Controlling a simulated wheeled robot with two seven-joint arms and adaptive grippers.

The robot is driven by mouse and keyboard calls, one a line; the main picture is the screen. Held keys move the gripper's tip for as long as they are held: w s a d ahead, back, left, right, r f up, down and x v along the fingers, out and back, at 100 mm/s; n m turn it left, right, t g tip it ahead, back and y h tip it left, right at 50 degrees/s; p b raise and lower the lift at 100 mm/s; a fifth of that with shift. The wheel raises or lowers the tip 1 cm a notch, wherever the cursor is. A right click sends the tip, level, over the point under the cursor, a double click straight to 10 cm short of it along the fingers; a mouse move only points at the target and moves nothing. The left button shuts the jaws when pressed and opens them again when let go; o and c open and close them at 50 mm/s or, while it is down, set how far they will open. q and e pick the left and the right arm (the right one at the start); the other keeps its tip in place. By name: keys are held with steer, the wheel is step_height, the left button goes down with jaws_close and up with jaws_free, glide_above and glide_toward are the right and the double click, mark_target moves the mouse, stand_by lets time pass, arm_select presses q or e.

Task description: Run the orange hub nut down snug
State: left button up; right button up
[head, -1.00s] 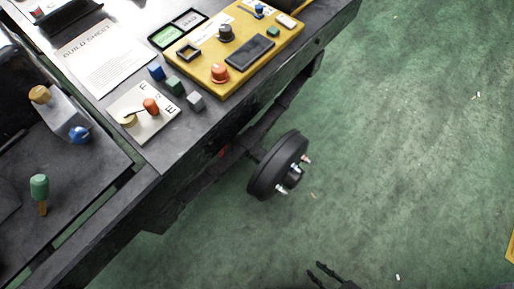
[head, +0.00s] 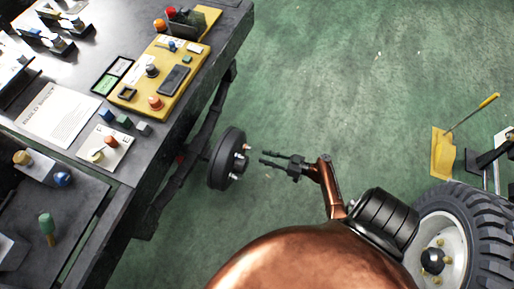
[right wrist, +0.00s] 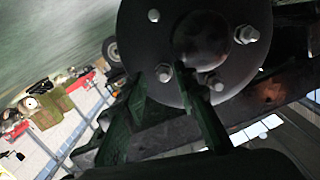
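The black wheel hub (head: 228,160) sticks out from the side of the bench, with silver studs or nuts on its face. My right gripper (head: 262,158) points left at this face, its two fingers apart, with a small gap to the studs in the head view. In the right wrist view the hub disc (right wrist: 200,35) fills the top, with several silver hex nuts, one of them (right wrist: 164,73) near my gripper (right wrist: 178,95). My left gripper is out of view.
A yellow panel (head: 188,84) with an orange knob (head: 155,103) and a plate with an orange-red knob (head: 110,141) lie on the dark bench. A white-rimmed tyre (head: 455,225) stands lower right, with a yellow wedge-shaped object (head: 442,152) beyond. Green floor is clear right of the hub.

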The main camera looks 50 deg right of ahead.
mark_target(247, 147)
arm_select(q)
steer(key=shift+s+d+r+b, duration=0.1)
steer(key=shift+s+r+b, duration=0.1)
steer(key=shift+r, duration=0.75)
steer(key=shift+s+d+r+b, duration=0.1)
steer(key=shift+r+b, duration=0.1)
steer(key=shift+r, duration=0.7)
arm_select(e)
steer(key=shift+t, duration=0.5)
steer(key=shift+w+a+r, duration=0.4)
steer(key=shift+w+a, duration=0.05)
steer(key=shift+w, duration=0.9)
steer(key=shift+w+a+r, duration=0.4)
steer(key=shift+w+a, duration=0.1)
steer(key=shift+w, duration=0.9)
steer(key=shift+w+a+r, duration=0.4)
steer(key=shift+w+a, duration=0.05)
steer(key=shift+w, duration=0.9)
steer(key=shift+c, duration=0.7)
jaws_close()
